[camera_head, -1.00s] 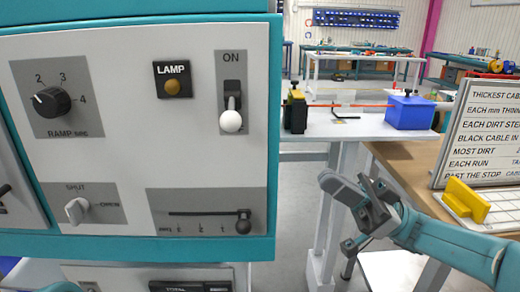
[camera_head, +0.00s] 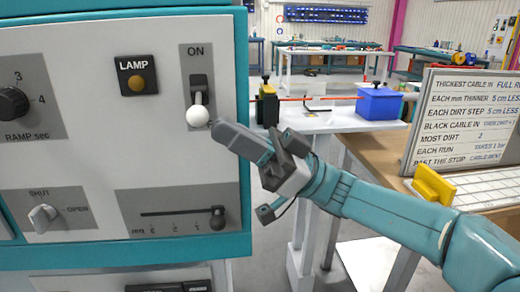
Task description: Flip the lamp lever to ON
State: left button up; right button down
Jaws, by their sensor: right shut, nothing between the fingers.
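The lamp lever (camera_head: 198,112) is a white ball on a short stem in a dark slot, on a grey plate marked ON at the top. The ball is at the low end of the slot. Left of it is the LAMP label with an amber lamp (camera_head: 137,83), which looks unlit. My right gripper (camera_head: 220,130) is shut and empty. Its fingertips are just right of and slightly below the white ball; I cannot tell whether they touch it. My left gripper is not in view.
The panel (camera_head: 90,130) also has a RAMP knob (camera_head: 12,104), a SHUT/OPEN lever (camera_head: 43,217) and a slider (camera_head: 217,218). To the right are a bench with a blue block (camera_head: 379,103), a sign board (camera_head: 462,125) and a yellow block (camera_head: 434,185).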

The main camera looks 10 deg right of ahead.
jog(key=shift+a+r, duration=0.25)
jog(key=shift+a, duration=0.05)
